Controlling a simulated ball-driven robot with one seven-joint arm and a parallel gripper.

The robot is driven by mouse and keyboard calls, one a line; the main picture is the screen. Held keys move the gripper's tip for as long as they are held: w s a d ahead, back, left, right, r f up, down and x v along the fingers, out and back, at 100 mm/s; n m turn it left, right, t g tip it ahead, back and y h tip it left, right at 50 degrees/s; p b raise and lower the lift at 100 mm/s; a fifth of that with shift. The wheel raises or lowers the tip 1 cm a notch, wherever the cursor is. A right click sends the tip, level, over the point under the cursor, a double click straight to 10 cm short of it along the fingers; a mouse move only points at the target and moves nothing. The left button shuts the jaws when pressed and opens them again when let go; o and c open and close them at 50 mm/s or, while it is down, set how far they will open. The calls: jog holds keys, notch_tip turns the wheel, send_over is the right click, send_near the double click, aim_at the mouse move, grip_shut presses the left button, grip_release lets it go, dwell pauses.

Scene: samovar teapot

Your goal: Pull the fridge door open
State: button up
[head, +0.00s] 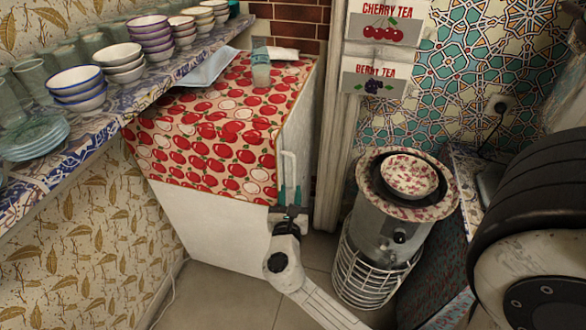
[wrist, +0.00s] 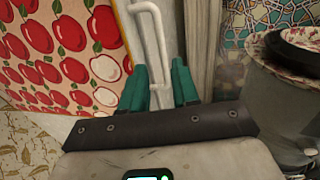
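The fridge (head: 215,225) is a white box under a cloth printed with red apples. Its narrow door side (head: 298,130) faces right and looks shut. A white upright bar handle (head: 288,165) is on that side; it also shows in the wrist view (wrist: 155,25). My gripper (head: 290,196) is at the handle's lower end. In the wrist view its two green fingers (wrist: 160,82) stand apart, one on each side of the lower handle. Gaps show beside the bar; I cannot tell if either finger touches it.
A samovar (head: 385,235) with a bowl on top stands on a wire stand right of the fridge. A tiled shelf (head: 95,145) with bowls and glasses runs along the left. A white post (head: 345,120) stands behind. Some bare floor (head: 245,298) lies in front.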

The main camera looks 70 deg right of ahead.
aim_at(293, 171)
jog(key=x, duration=0.9)
jog(key=shift+d, duration=0.2)
jog(key=shift+c, duration=0.4)
grip_shut()
